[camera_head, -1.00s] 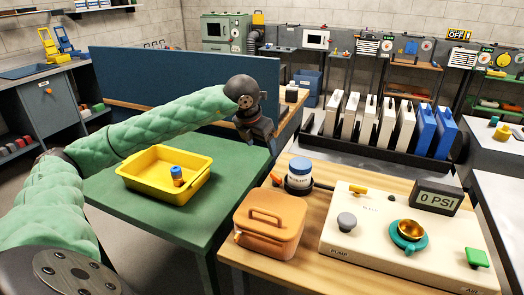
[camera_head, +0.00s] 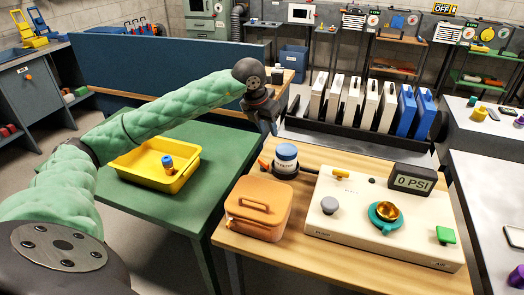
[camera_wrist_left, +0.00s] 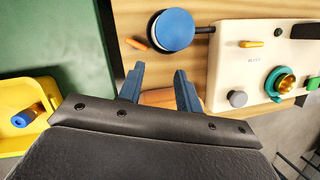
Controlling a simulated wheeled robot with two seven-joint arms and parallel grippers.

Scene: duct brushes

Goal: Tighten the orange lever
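A small orange lever (camera_head: 264,164) sticks out at the left of a blue-topped jar (camera_head: 286,158) on the wooden bench; it also shows in the left wrist view (camera_wrist_left: 137,44). A yellow-orange handle (camera_head: 341,174) lies on the cream panel (camera_head: 335,215), which also shows in the wrist view (camera_wrist_left: 228,75). My left gripper (camera_head: 272,127) is above the bench's back left edge, behind the jar and apart from it. In the wrist view its two fingers (camera_wrist_left: 158,88) are spread with nothing between them. My right gripper is not in view.
An orange lidded box (camera_head: 258,208) stands in front of the jar. The panel carries a grey knob, a brass cup on a teal ring, a green button and a "0 PSI" display (camera_head: 412,180). A yellow tray (camera_head: 150,180) sits on the green table. A black rack (camera_head: 350,132) stands behind.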

